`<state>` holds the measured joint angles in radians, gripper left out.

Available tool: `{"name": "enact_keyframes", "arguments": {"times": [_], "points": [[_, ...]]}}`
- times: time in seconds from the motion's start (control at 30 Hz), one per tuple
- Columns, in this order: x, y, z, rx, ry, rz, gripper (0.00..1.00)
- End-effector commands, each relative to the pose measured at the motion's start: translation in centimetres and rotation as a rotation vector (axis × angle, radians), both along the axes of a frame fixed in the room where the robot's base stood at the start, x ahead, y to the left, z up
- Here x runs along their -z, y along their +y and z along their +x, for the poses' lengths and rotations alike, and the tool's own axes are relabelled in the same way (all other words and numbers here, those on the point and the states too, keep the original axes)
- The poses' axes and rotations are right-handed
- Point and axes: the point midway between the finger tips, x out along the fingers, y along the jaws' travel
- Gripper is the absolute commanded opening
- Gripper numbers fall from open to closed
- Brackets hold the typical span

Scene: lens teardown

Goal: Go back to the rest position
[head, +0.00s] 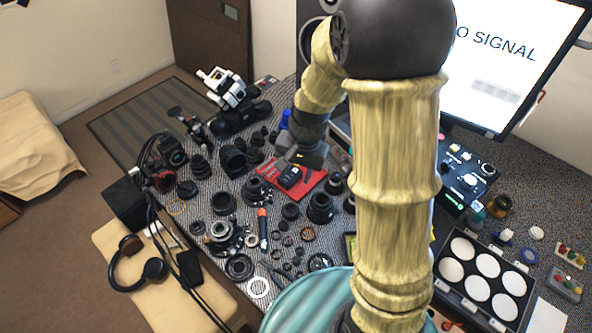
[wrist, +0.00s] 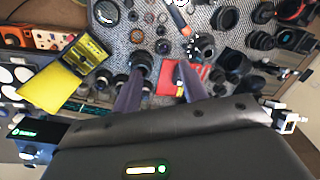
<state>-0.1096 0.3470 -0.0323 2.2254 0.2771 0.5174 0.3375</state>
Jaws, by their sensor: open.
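My gripper (head: 302,166) is above the back middle of the bench, over or just behind a small red mat (head: 307,188). In the wrist view its two fingers (wrist: 158,84) stand apart with nothing held between them. The red mat also shows in the wrist view (wrist: 192,72), partly behind one finger. A small black part (head: 290,177) lies on the mat. My arm reaches up and over from the front and hides part of the bench's right half.
Many dark lens barrels and rings (head: 235,230) crowd the bench, with an orange-tipped screwdriver (head: 263,228) among them. A monitor (head: 515,60) stands at the back right, above a tray of white discs (head: 470,270). A white microscope-like device (head: 225,88) stands back left. Headphones (head: 137,265) lie front left.

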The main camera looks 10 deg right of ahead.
Motion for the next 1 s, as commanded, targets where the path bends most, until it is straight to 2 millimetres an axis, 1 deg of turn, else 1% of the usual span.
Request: {"name": "enact_keyframes", "arguments": {"times": [0.2,0.3,0.37,0.47,0.6,0.7,0.83,1.0], "points": [[0.0,0.0,0.0,0.0,-0.001,0.0,0.43],[-0.4,-0.4,-0.5,-0.021,-0.014,-0.008,0.43],[-0.9,-1.0,-1.1,-0.056,-0.032,-0.022,0.43],[-2.0,-2.3,-2.9,-0.145,-0.075,-0.058,0.43],[-3.4,-4.3,-6.1,-0.309,-0.144,-0.127,0.43],[-4.0,-5.3,-8.0,-0.408,-0.182,-0.17,0.43],[-4.2,-5.7,-9.1,-0.473,-0.202,-0.198,0.43],[-4.2,-5.7,-9.1,-0.479,-0.202,-0.2,0.43]]}}
